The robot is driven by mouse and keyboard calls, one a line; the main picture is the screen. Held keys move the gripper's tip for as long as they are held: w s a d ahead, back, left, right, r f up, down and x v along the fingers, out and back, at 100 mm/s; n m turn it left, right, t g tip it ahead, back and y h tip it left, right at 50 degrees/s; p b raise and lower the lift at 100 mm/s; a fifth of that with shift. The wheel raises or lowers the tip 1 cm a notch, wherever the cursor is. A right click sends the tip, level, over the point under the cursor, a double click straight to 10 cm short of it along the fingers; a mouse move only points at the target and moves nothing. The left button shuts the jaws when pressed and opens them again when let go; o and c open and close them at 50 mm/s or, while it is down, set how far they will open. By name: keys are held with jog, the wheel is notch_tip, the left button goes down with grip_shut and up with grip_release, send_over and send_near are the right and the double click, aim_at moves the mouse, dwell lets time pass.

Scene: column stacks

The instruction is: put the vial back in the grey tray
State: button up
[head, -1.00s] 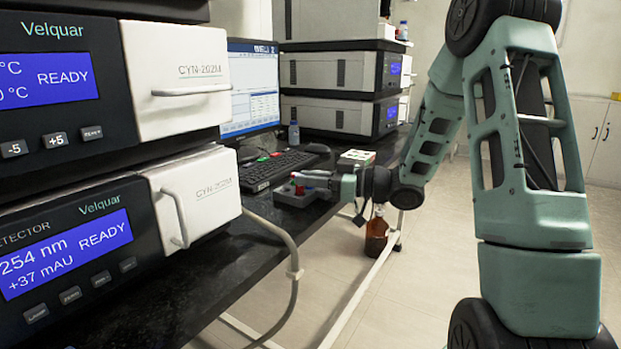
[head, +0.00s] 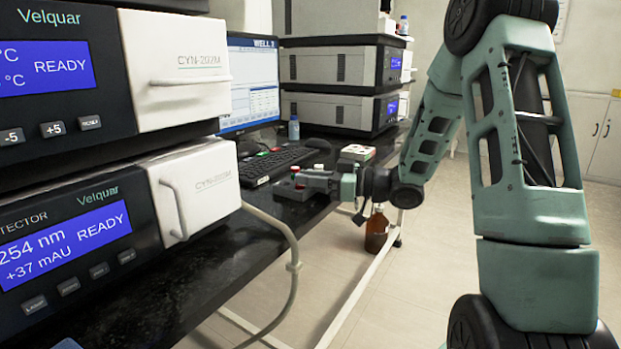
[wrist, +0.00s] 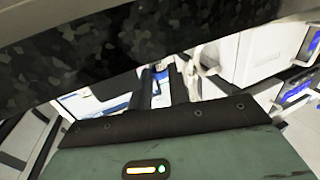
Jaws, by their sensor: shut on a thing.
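The grey tray (head: 287,192) sits on the dark bench near its front edge, beyond the white-fronted instruments in the head view. My gripper (head: 304,181) reaches in from the right, level and low at the tray. It is shut on the vial, which is small and mostly hidden by the fingers. A small red spot shows at the fingertips, but I cannot tell whether it is the vial's cap. I cannot tell whether the vial touches the tray. In the wrist view, my gripper's dark fingers (wrist: 162,88) show against a bright, cluttered background; the vial is not clear there.
A keyboard (head: 281,163) and monitor (head: 252,85) stand behind the tray. A brown bottle (head: 376,233) stands below the bench edge. Stacked instruments (head: 180,75) fill the left.

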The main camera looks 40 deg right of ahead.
jog(key=o, duration=0.9)
jog(key=p+v, duration=0.3)
jog(key=v, duration=1.4)
jog(key=shift+s+d, duration=0.15)
